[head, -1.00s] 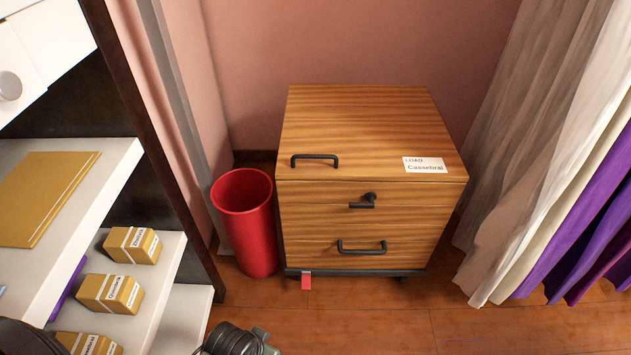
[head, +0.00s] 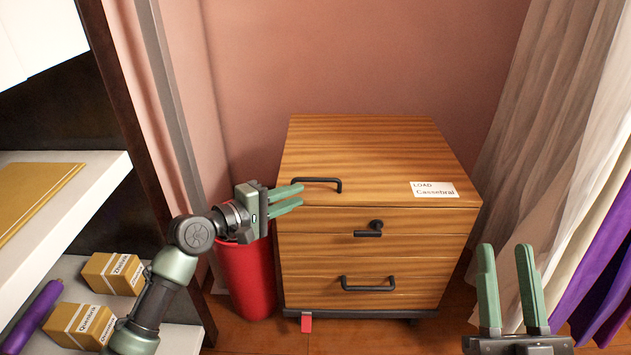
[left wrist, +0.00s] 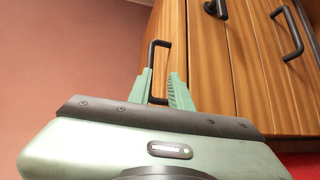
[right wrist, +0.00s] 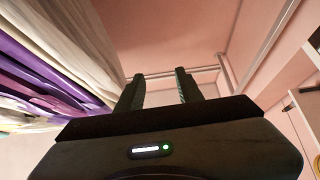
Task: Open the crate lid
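The wooden crate (head: 360,144) stands against the pink wall, its lid shut. A black bar handle (head: 318,181) sits on the left of the lid's top, near the front edge; it also shows in the left wrist view (left wrist: 153,56). My left gripper (head: 300,196) is open at the lid's front left, close to that handle. In the left wrist view its fingers stand on either side of the handle's near end, not closed on it. My right gripper (head: 508,252) is open and empty, in front of the crate to the right.
The crate's front has a black latch (head: 370,229) and a lower bar handle (head: 368,284). A white label (head: 434,189) lies on the lid. A red bin (head: 247,280) stands left, behind my left arm. Shelves with boxes (head: 113,273) are at left, curtains (head: 560,150) at right.

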